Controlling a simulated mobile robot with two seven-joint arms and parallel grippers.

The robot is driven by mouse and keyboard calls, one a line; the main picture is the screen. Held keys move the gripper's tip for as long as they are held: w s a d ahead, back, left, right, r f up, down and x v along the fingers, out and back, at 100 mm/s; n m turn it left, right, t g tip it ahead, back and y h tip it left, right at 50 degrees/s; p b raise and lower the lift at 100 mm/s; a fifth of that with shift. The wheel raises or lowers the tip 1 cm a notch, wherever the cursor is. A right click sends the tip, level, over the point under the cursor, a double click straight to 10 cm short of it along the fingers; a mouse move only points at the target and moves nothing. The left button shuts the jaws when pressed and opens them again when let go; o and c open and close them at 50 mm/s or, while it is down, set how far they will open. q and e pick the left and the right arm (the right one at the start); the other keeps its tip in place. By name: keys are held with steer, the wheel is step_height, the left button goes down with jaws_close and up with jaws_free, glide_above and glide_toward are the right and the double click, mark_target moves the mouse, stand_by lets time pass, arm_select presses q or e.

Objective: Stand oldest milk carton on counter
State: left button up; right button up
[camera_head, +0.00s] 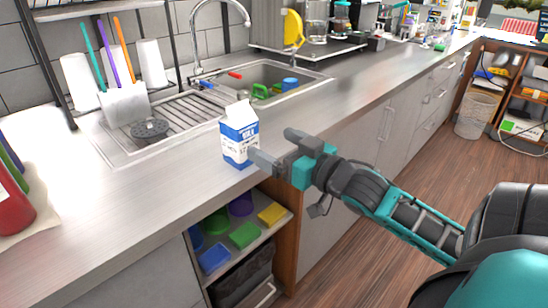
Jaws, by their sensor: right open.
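A blue and white milk carton (239,135) stands upright on the metal counter (165,198) close to its front edge, in front of the sink. My right gripper (274,147) is open, just to the right of the carton at the counter's front edge. One finger reaches toward the carton's lower right side; I cannot tell whether it touches. The other finger is a little farther right and higher. No other milk carton is visible. My left gripper is not in view.
A sink (268,84) with a faucet (222,38) and a drying rack (160,122) lies behind the carton. An open shelf (233,236) with colored containers is below the counter. The counter left of the carton is clear.

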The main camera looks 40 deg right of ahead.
step_height(320, 180, down, 11)
steer(key=s+a+g, duration=0.2)
steer(key=s+a+f+n+g, duration=0.1)
steer(key=s+a+f+g, duration=0.1)
steer(key=s+a+f, duration=0.3)
steer(key=s+a+f+g+y, duration=0.1)
steer(key=s+a+f+g, duration=0.2)
steer(key=a+f, duration=0.8)
step_height(320, 180, down, 3)
steer(key=shift+s+a+r+n, duration=0.25)
steer(key=shift+s+n, duration=0.15)
steer(key=shift+s, duration=0.7)
